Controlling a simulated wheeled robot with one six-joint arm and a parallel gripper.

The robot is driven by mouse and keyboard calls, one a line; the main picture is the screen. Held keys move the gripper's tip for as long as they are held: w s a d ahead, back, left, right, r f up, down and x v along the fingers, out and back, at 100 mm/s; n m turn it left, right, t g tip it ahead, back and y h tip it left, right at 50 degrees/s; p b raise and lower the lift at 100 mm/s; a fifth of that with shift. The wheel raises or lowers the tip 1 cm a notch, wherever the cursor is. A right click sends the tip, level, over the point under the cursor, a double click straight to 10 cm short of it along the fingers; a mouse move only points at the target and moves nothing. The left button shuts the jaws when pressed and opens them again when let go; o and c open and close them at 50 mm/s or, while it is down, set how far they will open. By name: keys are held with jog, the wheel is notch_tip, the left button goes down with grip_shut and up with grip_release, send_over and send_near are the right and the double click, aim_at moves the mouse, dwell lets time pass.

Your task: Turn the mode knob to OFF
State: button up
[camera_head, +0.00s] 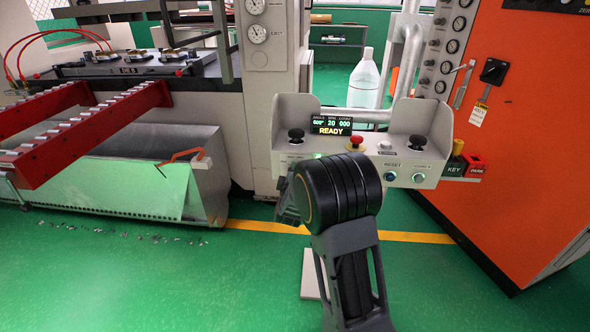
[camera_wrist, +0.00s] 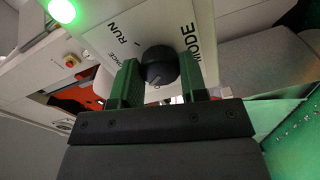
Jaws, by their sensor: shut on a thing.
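The black round mode knob (camera_wrist: 160,64) sits on a pale panel face in the wrist view. The word MODE is to its right, RUN to its upper left, and a partly hidden word to its left. I see no OFF label. My gripper (camera_wrist: 158,72) has its two green fingers on either side of the knob, shut on it. A small pale mark shows on the knob's lower part, but I cannot tell which setting it points to. In the head view, my arm hides the knob and gripper at the lower left of the control box (camera_head: 430,120).
The box has a READY display (camera_head: 331,123), a red button (camera_head: 355,141), two black-knobbed levers and a RESET button (camera_head: 390,176). KEY and PARK blocks (camera_head: 474,165) are at its right. An orange cabinet (camera_head: 520,130) stands right; a red-railed machine (camera_head: 80,120) stands left.

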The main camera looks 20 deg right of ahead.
jog(key=n+p, duration=0.2)
jog(key=n, duration=0.2)
jog(key=shift+n+p, duration=0.35)
jog(key=shift+n, duration=0.35)
jog(key=o, duration=0.9)
jog(key=p+v, duration=0.1)
jog(key=v, duration=1.2)
jog(key=shift+s+a, duration=0.3)
jog(key=shift+a, duration=0.05)
